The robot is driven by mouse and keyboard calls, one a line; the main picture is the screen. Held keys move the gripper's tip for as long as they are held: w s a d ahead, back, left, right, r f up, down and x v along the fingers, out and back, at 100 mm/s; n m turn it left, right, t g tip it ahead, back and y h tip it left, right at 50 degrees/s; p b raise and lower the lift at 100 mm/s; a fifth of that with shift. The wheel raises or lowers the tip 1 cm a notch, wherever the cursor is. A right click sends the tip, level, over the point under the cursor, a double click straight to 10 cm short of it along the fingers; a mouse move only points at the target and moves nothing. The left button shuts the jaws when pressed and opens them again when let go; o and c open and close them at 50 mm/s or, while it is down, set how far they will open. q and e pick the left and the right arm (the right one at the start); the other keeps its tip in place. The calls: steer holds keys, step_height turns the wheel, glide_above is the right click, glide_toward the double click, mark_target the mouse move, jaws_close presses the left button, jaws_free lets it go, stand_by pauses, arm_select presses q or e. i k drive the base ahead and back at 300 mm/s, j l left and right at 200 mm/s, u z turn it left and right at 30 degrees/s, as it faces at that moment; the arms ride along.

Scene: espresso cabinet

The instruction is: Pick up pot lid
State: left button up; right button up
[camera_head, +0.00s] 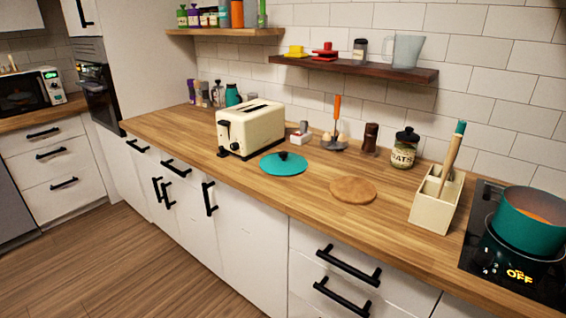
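A teal pot lid (284,166) with a small black knob (283,156) lies flat on the wooden counter. It sits in front of the cream toaster and to the left of a round wooden board. A teal pot (529,220) stands on the black cooktop at the right edge, with orange contents showing inside and no lid on it. Neither of my grippers shows in the head view.
On the wooden counter (310,198) stand a cream toaster (250,128), a round board (353,190), a utensil holder (436,203) and an oats jar (404,150). A dark shelf (400,72) hangs above. The front strip of counter near the lid is clear.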

mark_target(283, 163)
steer(key=z, duration=1.55)
steer(key=j, duration=0.75)
steer(key=k+j+z, duration=0.1)
steer(key=j, duration=0.6)
steer(key=k+j, duration=0.1)
steer(key=j, duration=0.65)
steer(key=k+j+z, duration=0.1)
steer(key=j, duration=0.6)
